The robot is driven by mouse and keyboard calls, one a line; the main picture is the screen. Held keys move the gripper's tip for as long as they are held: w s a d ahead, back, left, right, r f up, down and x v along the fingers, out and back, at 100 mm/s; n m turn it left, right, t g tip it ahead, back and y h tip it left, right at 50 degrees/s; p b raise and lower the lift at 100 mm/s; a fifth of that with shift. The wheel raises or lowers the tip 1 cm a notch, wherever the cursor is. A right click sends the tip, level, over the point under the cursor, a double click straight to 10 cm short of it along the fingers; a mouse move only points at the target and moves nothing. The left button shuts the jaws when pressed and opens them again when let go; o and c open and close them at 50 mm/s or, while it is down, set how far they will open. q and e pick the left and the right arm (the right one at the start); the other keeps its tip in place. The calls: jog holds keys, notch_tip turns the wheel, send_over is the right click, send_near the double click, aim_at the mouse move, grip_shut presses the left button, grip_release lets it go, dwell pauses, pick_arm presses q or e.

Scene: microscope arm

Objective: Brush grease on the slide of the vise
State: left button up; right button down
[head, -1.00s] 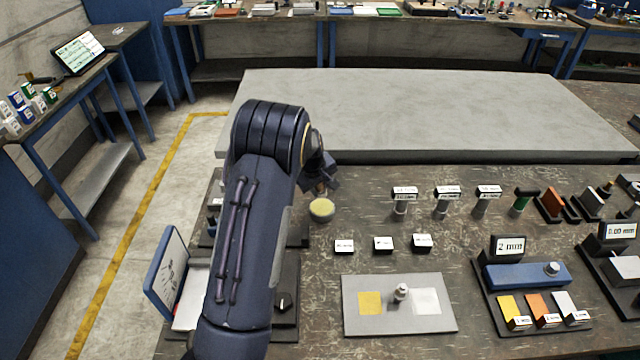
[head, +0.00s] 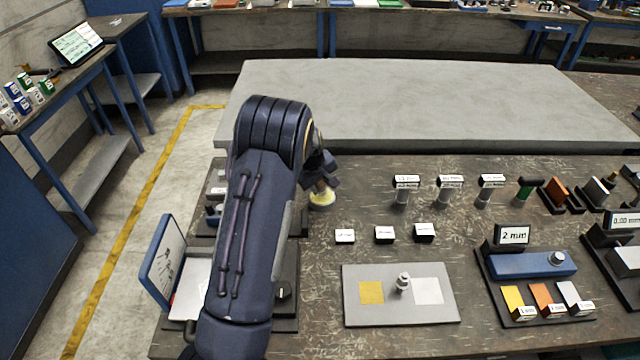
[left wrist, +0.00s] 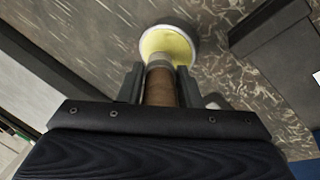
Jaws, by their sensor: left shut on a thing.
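My left gripper (head: 322,182) points down just above a small round pot of yellow grease (head: 322,200) on the bench. In the left wrist view, the gripper (left wrist: 160,88) is shut on the brown handle of a brush (left wrist: 160,86). The brush's metal collar meets the grease pot (left wrist: 168,44), with its tip over or in the yellow grease; I cannot tell how deep. I cannot make out the vise or its slide; my left arm covers much of the bench's left side. My right gripper is not in view.
A grey plate (head: 400,310) with yellow and white squares lies right of my arm. Small labelled blocks (head: 384,234) and several labelled posts (head: 450,188) stand nearby. A blue-framed panel (head: 162,262) stands at the left. A large grey slab (head: 420,105) lies behind.

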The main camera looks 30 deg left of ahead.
pick_arm(q)
jog(key=shift+f+b, duration=0.55)
jog(key=shift+f, duration=0.2)
dwell(1.4)
jog(key=shift+r, duration=0.15)
jog(key=shift+r+p, duration=2.5)
jog(key=shift+r, duration=0.9)
